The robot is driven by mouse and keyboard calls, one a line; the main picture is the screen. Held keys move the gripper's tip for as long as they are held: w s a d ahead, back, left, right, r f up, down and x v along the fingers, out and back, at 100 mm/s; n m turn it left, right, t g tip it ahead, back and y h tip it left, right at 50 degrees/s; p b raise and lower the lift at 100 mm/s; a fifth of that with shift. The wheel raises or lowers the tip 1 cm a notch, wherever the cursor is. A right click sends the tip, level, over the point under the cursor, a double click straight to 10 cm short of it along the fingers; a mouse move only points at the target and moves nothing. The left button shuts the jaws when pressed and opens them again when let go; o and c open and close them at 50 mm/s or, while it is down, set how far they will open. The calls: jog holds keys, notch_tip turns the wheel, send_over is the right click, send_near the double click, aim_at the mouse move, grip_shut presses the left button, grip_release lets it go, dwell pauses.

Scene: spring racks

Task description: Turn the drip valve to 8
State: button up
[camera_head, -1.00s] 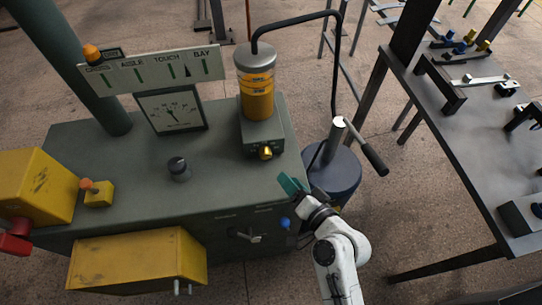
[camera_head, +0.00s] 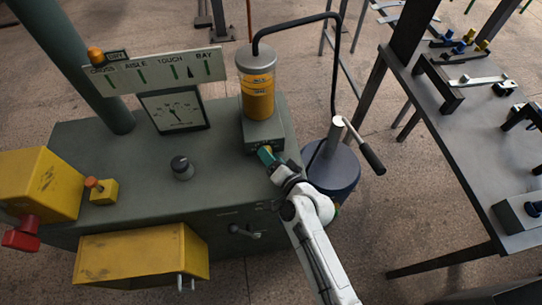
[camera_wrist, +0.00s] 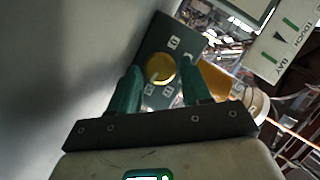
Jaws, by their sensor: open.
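The drip valve's round brass knob (camera_wrist: 160,69) is on a dark green plate (camera_wrist: 178,43) with small white number tags around it, too small to read. In the head view this plate is the front of the block (camera_head: 263,132) under a cylinder of yellow liquid (camera_head: 257,97); my fingers hide the knob there. My gripper (camera_head: 266,153) is at the front of that block. In the wrist view my gripper (camera_wrist: 160,78) is open, with one green finger on each side of the knob. I cannot tell whether either finger touches it.
The green cabinet (camera_head: 80,150) carries a black knob (camera_head: 181,167), a dial gauge (camera_head: 172,108) and a yellow box with an orange button (camera_head: 103,191). A bent black pipe (camera_head: 334,70) and a blue drum (camera_head: 333,172) stand close on the right. A grey bench (camera_head: 450,150) stands farther right.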

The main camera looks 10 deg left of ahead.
jog(key=c, duration=0.8)
jog(key=shift+o, duration=0.2)
jog(key=shift+r+p, duration=0.2)
jog(key=shift+p, duration=0.65)
jog(key=shift+f+n+h+p, duration=0.1)
jog(key=shift+n+h+p, duration=0.35)
jog(key=shift+p, duration=0.2)
jog(key=shift+f, duration=0.1)
jog(key=o, duration=0.8)
jog(key=shift+c, duration=0.2)
jog(key=b+v, duration=0.2)
jog(key=v, duration=0.8)
jog(key=shift+s+d, duration=0.3)
